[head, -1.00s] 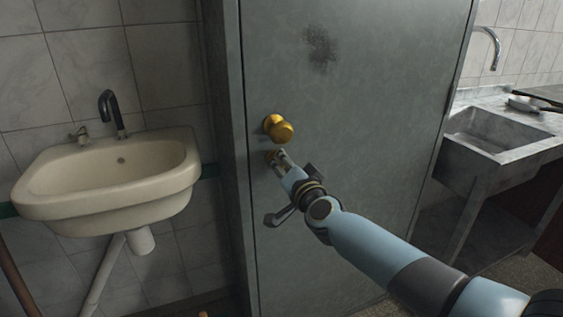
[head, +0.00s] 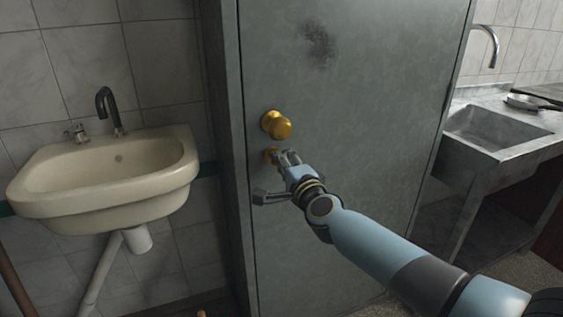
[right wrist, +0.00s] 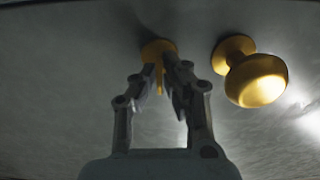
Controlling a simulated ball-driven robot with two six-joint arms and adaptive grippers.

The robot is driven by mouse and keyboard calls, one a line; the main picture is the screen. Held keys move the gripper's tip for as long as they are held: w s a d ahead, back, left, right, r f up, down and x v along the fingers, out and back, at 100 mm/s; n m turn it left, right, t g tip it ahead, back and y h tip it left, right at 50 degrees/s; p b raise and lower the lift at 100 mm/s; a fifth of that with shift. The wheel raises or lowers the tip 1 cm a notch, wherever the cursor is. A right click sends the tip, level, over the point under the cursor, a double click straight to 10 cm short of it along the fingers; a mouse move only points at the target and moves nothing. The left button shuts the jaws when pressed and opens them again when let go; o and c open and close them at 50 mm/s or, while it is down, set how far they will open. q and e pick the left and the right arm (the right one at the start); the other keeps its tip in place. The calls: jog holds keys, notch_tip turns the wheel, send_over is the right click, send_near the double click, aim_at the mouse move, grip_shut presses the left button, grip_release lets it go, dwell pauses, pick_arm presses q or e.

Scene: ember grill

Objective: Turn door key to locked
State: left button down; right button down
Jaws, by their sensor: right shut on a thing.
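The grey door (head: 345,110) stands closed in the head view, with a round brass knob (head: 276,125) near its left edge. Below the knob is a brass lock plate (head: 271,154), partly hidden by my right gripper (head: 283,156). In the right wrist view my right gripper (right wrist: 167,82) has its fingers on both sides of a thin brass door key (right wrist: 159,78) that stands out from the round lock plate (right wrist: 156,50). It is shut on the key. The knob (right wrist: 256,80) is just to the right there, clear of the fingers. My left gripper is not in view.
A cream washbasin (head: 105,185) with a dark tap hangs on the tiled wall left of the door. A stone sink (head: 490,140) stands to the right, with a pan (head: 524,102) on its counter. The door face around the lock is otherwise clear.

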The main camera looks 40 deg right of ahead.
dwell(0.3)
jog(key=c, duration=1.5)
grip_release()
jog(key=v, duration=1.2)
